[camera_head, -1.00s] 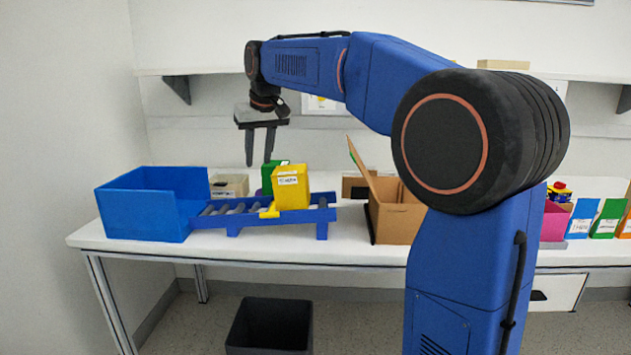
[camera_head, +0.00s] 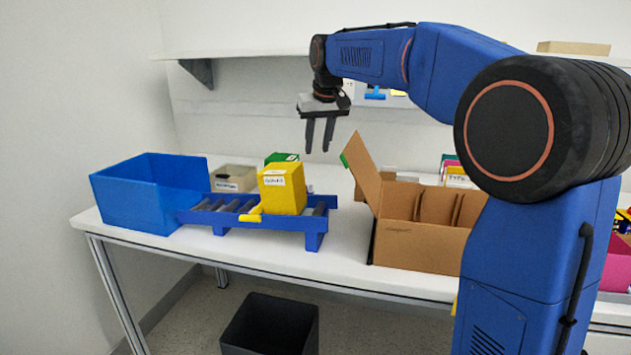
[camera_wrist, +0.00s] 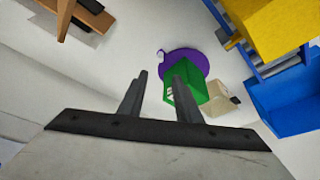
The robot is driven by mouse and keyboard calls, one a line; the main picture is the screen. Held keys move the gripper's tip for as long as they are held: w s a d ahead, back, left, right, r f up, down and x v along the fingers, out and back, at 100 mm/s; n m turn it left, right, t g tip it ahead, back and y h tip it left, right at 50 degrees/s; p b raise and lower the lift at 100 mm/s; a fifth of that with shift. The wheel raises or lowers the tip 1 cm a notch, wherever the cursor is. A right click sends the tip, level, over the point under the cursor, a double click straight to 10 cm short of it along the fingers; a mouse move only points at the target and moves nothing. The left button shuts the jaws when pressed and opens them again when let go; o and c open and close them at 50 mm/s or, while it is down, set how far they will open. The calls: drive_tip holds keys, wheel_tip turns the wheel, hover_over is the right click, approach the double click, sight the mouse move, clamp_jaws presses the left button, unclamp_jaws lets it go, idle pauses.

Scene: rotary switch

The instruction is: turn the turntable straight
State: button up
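The turntable is a purple disc (camera_wrist: 207,61) in the wrist view, with a small curved purple tab (camera_wrist: 161,54) at its left edge. A green box (camera_wrist: 186,89) stands on it and hides part of the disc. In the head view the green box (camera_head: 281,158) shows behind a yellow box, and the disc is hidden. My gripper (camera_head: 318,151) is open and empty, pointing down, in the air above the table and right of the green box. In the wrist view the gripper (camera_wrist: 162,74) has its fingers apart, with the right fingertip overlapping the green box.
A yellow box (camera_head: 282,190) sits on a blue roller conveyor (camera_head: 315,224) beside a blue bin (camera_head: 130,199). An open cardboard box (camera_head: 420,240) stands to the right. A beige container (camera_head: 234,178) is behind the conveyor. A dark bin (camera_head: 270,325) is on the floor.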

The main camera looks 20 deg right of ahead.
sight(311, 182)
drive_tip(key=x, duration=1.5)
drive_tip(key=shift+s, duration=0.15)
clamp_jaws()
